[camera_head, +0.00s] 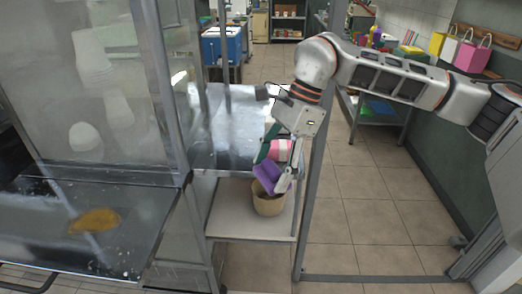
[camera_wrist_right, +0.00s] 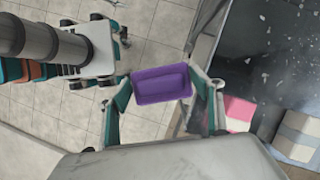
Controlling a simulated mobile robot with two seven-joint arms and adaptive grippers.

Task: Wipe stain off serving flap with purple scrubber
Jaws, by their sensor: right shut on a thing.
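The serving flap (camera_head: 50,258) is a dark, wet-looking panel at the lower left of the head view. An orange-brown stain (camera_head: 94,220) lies on it, and small pale specks show nearby. My right gripper (camera_head: 272,178) is shut on the purple scrubber (camera_head: 266,175), right of the flap and apart from it. The right wrist view shows the scrubber (camera_wrist_right: 161,84) between the two fingertips. In that view, part of what looks like my left arm shows at the upper left; its finger state is unclear.
A tan bin (camera_head: 268,203) stands on the lower shelf (camera_head: 235,222) just below the scrubber. A pink-and-white item (camera_head: 281,150) is behind my right gripper. A metal frame post (camera_head: 312,190) stands right of it. Tiled floor (camera_head: 375,215) is clear further right.

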